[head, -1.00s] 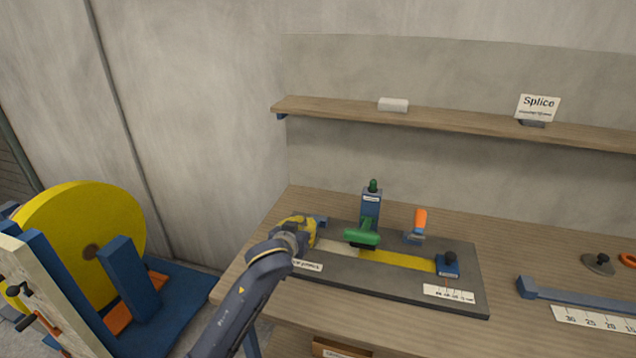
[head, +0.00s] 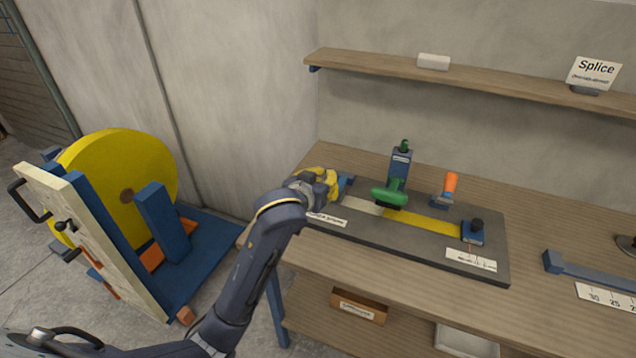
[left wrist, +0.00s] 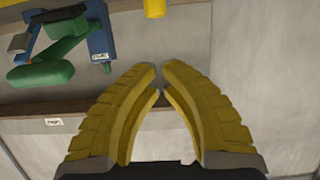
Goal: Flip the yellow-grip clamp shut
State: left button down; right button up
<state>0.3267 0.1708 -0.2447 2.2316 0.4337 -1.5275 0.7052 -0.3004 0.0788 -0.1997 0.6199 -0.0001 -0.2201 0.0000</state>
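The grey board (head: 385,233) lies on the workbench with a yellow tape strip (head: 430,227) along it. My left gripper (head: 328,183), with yellow fingers, is over the board's left end, beside a blue clamp part (head: 346,184) it partly hides. In the left wrist view its fingertips (left wrist: 160,67) nearly meet with nothing between them. A yellow grip (left wrist: 154,8), probably the clamp's, shows at the top edge, beyond the fingertips and apart from them. Whether the clamp is up or down is hidden. My right gripper is not in view.
A green-handled clamp (head: 389,194) stands mid-board, right of my gripper; it also shows in the left wrist view (left wrist: 42,76). An orange-handled tool (head: 450,187) and a blue block with a dark knob (head: 473,232) are further right. A shelf (head: 450,77) runs above.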

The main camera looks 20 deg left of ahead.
pick_arm(q)
jog(key=shift+v, duration=1.85)
jog(key=shift+s+f, duration=0.1)
jog(key=shift+f, duration=0.05)
